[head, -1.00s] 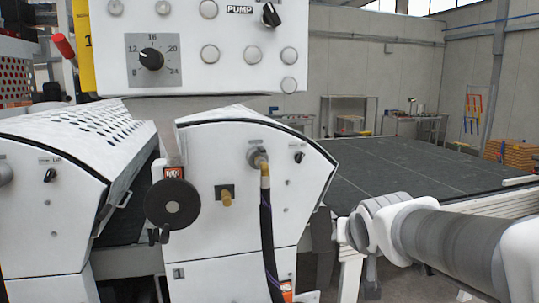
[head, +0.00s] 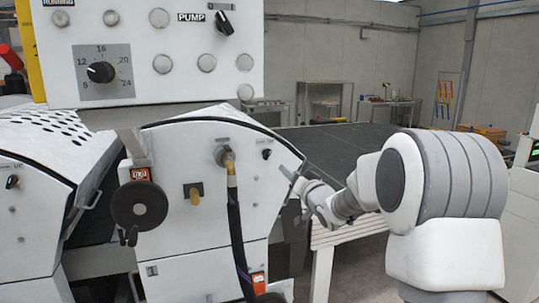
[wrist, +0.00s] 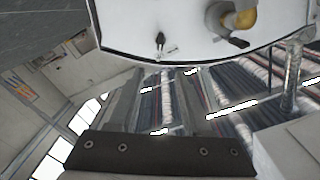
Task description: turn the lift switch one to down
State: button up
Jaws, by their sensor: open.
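A small black switch (head: 266,153) sits at the upper right of the white right-hand machine housing (head: 190,240). In the wrist view this switch (wrist: 160,40) is near the top middle, with a small label beside it. A similar black switch (head: 12,181) marked UP is on the left-hand housing. I cannot read which one is lift switch one.
A hose fitting with a yellow collar (head: 230,166) and black hose (head: 237,235) is left of the right-hand switch. A black handwheel (head: 139,205) stands further left. The control panel (head: 200,90) overhangs above. A dark conveyor table (head: 340,150) extends behind my arm.

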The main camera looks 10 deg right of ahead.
aim_at(269, 154)
jog(key=w+a+p, duration=0.1)
jog(key=w, duration=0.4)
jog(key=w+a+p, duration=0.1)
jog(key=w+p, duration=0.1)
jog(key=w, duration=0.4)
jog(key=w+a+p, duration=0.1)
jog(key=w, duration=0.5)
jog(key=shift+a, duration=0.2)
grip_shut()
